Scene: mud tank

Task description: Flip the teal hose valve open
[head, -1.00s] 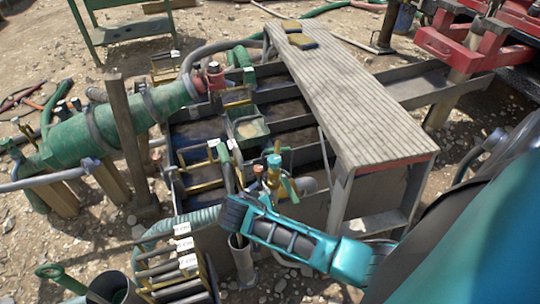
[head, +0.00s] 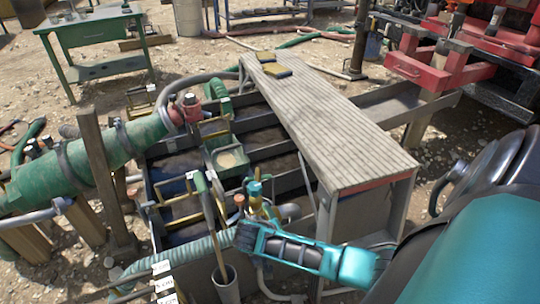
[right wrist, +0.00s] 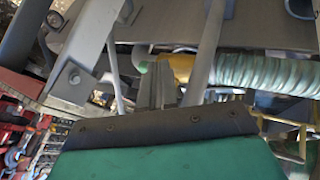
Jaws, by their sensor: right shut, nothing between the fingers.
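The valve (head: 254,188) with a teal top stands on brass-coloured fittings at the near end of the tank, among pipes and handles. My right gripper (head: 244,237) is just in front of and below these fittings in the head view. Its dark fingers are shut and empty. I cannot tell whether they touch the valve's lever. In the right wrist view the shut grey fingers (right wrist: 163,86) point at a yellow fitting (right wrist: 180,68) beside a pale green ribbed hose (right wrist: 265,72). The valve's lever is not clear there. My left gripper is out of view.
A slatted walkway (head: 335,130) lies right of the fittings. A green pipe (head: 90,160) and wooden post (head: 98,165) stand left. A bucket-like tube (head: 227,288) with a handle and a ribbed green hose (head: 180,253) are near the gripper. Red machinery (head: 440,60) stands back right.

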